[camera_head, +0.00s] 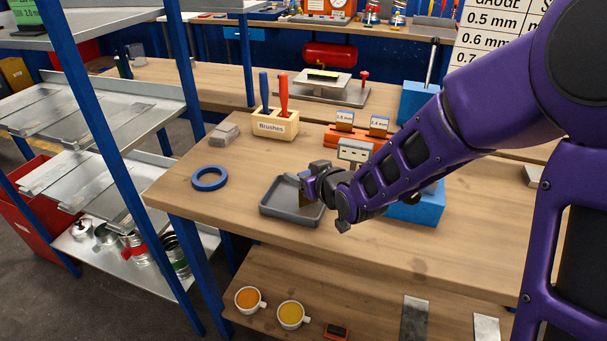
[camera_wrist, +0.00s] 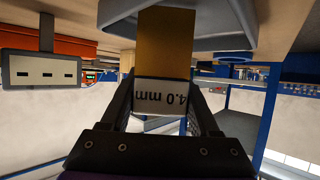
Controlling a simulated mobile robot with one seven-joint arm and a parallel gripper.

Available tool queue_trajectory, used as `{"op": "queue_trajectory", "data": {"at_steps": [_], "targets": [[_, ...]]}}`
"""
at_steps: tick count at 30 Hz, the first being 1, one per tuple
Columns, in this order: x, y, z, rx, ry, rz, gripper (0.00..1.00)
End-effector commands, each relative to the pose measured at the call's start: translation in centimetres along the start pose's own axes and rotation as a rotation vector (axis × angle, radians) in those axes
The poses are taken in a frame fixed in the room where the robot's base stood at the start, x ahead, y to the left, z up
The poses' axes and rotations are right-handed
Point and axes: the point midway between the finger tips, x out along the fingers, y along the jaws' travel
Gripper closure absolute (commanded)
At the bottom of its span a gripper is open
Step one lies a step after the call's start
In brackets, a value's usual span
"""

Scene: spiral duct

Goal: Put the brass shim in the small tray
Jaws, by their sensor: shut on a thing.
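The brass shim (camera_wrist: 165,42) is a flat brass-coloured plate with a white end label reading "4.0 mm", upside down in the wrist view. My gripper (camera_wrist: 162,92) is shut on it at the labelled end, and the brass part extends beyond the fingers. In the head view my gripper (camera_head: 309,184) is over the right part of the small tray (camera_head: 272,214), a shallow grey tray on the wooden bench. The shim (camera_head: 306,198) shows there only as a small brownish edge. I cannot tell whether it touches the tray.
A blue tape ring (camera_head: 209,186) lies left of the tray. A "Brushes" block (camera_head: 276,127) and an orange stand with labelled cards (camera_head: 358,138) are behind. A blue block (camera_head: 418,212) stands right of the tray. Cups (camera_head: 290,314) sit on the lower shelf. The bench front edge is close.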

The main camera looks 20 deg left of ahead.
Motion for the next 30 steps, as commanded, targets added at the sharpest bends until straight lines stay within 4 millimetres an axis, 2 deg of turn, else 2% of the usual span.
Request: {"op": "queue_trajectory", "data": {"at_steps": [6,7,11,23,26,30], "targets": [[0.2,0.0,0.4,0.0,0.0,0.0,0.96],[0.1,0.0,0.3,0.0,0.0,0.0,0.33],[0.1,0.0,0.3,0.001,-0.001,0.0,0.09],[-0.1,0.0,-0.2,0.001,-0.001,0.0,0.08],[-1.4,0.2,-0.2,0.001,0.001,0.003,0.08],[-4.3,0.2,-0.3,-0.002,0.0,0.004,0.08]]}}
